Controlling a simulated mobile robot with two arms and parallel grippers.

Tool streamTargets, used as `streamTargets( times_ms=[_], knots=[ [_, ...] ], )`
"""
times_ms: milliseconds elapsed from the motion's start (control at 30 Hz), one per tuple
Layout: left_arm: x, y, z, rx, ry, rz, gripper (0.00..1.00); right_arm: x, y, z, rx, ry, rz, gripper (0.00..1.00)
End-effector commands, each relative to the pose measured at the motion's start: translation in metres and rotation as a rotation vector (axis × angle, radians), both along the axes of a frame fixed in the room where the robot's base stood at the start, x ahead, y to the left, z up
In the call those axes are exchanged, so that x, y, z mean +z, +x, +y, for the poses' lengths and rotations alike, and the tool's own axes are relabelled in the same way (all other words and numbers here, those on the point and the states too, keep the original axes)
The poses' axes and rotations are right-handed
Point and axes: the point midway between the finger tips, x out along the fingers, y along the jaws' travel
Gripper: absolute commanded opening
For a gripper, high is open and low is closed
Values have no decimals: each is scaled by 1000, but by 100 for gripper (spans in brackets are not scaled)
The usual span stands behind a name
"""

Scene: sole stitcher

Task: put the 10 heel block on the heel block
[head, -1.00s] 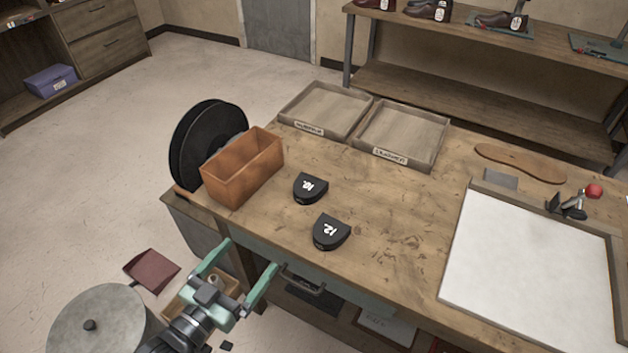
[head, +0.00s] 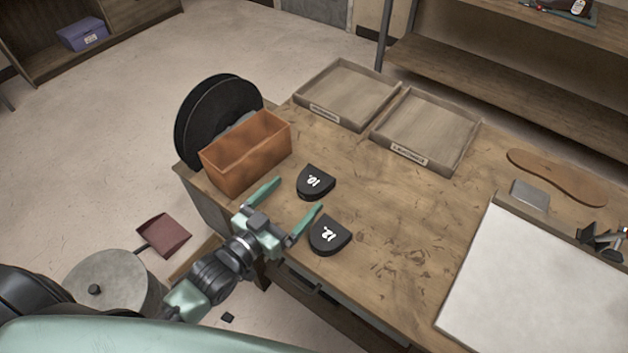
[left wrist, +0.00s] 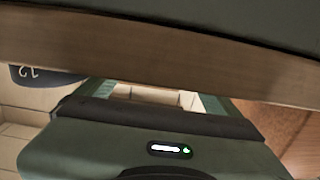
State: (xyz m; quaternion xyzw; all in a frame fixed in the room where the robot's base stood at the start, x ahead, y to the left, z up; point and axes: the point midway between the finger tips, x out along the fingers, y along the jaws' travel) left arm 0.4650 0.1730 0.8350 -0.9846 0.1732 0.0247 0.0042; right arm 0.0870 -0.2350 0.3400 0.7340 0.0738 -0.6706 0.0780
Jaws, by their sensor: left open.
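The black 10 heel block (head: 315,181) lies flat on the workbench, its white number facing up. The black 12 heel block (head: 330,236) lies nearer the front edge, apart from it. Part of the 12 block (left wrist: 45,76) also shows at the left of the left wrist view. My left gripper (head: 299,194) is open and empty at the bench's front edge. Its fingers point toward the 10 block, one tip to the left of it and the other near the 12 block. I cannot tell whether the fingers touch anything. My right gripper is not in view.
An orange-brown open box (head: 245,155) and a black wheel (head: 215,118) stand at the bench's left end. Two shallow wooden trays (head: 347,94) (head: 428,128) lie at the back. A white board (head: 540,285) and a brown sole (head: 555,177) are at the right. The bench middle is clear.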

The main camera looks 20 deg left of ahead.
Motion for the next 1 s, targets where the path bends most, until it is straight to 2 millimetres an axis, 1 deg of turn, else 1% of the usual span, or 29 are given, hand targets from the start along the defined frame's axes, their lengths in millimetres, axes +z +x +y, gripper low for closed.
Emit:
streamTargets(
  times_ms=[167,300,400,500,700,733,767,800,867,900,967,1000],
  knots=[
    [-1,14,-7,0,0,-1,95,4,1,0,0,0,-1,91],
    [-3,34,-17,0,0,-1,95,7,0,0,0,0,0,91],
    [-4,45,-21,0,0,-1,95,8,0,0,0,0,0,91],
    [-6,49,-22,0,0,1,95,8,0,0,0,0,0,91],
    [-6,49,-22,0,1,2,95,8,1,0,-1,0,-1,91],
    [-6,49,-22,0,1,2,89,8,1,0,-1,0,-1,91],
    [-6,49,-22,0,1,2,81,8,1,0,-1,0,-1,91],
    [-6,49,-22,0,1,2,70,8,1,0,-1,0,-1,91],
    [-6,49,-22,0,0,1,53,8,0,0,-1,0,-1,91],
    [-6,49,-22,0,0,1,42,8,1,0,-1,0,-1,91],
    [-6,49,-22,0,0,1,25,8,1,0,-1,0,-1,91],
    [-5,49,-22,0,0,-1,20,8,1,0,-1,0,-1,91]
  ],
)
